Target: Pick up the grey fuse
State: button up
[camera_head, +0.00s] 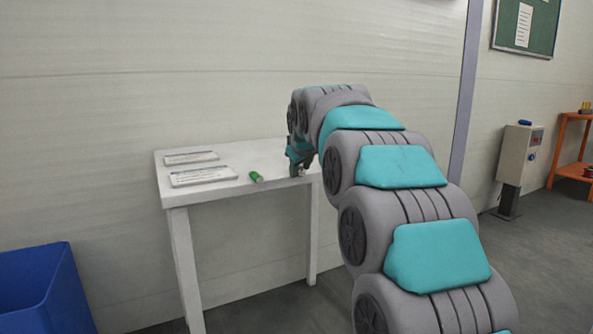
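My gripper (298,168) is low over the right part of a white table (240,158), near its front edge. It is small and partly hidden by my own arm, so I cannot tell whether its fingers are open or shut. A small pale grey bit shows at the fingertips, but I cannot tell whether it is the grey fuse or part of the gripper. No grey fuse shows clearly elsewhere on the table. A small green cylinder (256,177) lies at the table's front edge, left of my gripper and apart from it.
Two flat white labelled plates, one at the back (190,158) and one in front (203,176), lie on the table's left part. A blue bin (35,285) stands at lower left. A grey box on a post (518,155) and an orange shelf (570,150) stand at right.

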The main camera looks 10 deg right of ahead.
grip_shut()
jog(key=shift+r, duration=0.1)
dwell(0.3)
